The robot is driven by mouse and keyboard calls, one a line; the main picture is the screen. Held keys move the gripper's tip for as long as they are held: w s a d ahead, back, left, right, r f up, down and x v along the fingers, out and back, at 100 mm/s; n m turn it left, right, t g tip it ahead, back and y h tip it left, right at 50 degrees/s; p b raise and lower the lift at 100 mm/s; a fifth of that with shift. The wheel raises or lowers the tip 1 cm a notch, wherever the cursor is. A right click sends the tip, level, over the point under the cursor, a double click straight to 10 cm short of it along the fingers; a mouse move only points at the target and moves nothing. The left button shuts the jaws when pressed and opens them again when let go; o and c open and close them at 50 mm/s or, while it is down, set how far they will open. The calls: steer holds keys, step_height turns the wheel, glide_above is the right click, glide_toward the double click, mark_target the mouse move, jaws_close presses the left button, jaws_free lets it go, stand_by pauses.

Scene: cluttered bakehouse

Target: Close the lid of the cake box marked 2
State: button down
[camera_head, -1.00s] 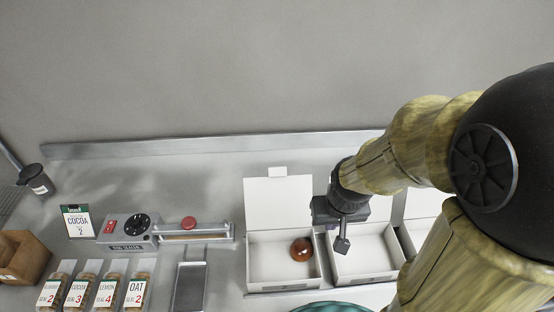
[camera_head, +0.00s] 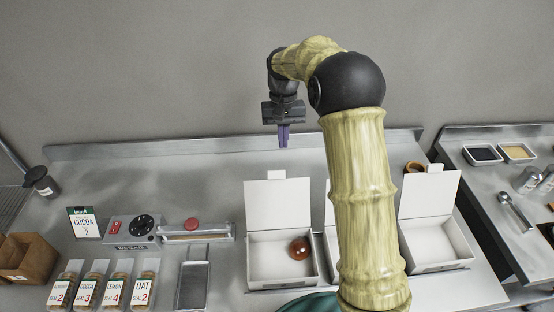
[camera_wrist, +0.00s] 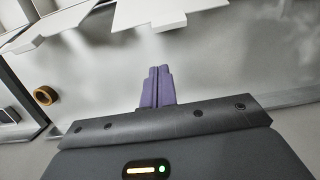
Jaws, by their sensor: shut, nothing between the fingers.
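Three white cake boxes stand in a row on the steel counter. The left box (camera_head: 256,259) has its lid (camera_head: 278,205) upright and open, with a round brown item (camera_head: 300,248) inside. The middle box (camera_head: 331,250) is mostly hidden behind my arm; a strip of its raised lid shows. The right box (camera_head: 432,250) also has its lid (camera_head: 428,205) up. No number is readable on any box. My gripper (camera_head: 283,142), with purple fingers, is shut and empty, raised behind the left box's lid. The wrist view shows the fingers (camera_wrist: 157,75) clear of the white lids (camera_wrist: 150,12).
A second counter (camera_head: 470,175) holds trays. The back wall is close behind my gripper.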

steer(key=shift+w+a+r+g+p, duration=0.2)
steer(key=shift+w+a+g, duration=0.1)
steer(key=shift+w+a, duration=0.35)
steer(key=shift+w+a+r+g+p, duration=0.2)
steer(key=shift+w+a+g, duration=0.15)
steer(key=shift+w, duration=0.45)
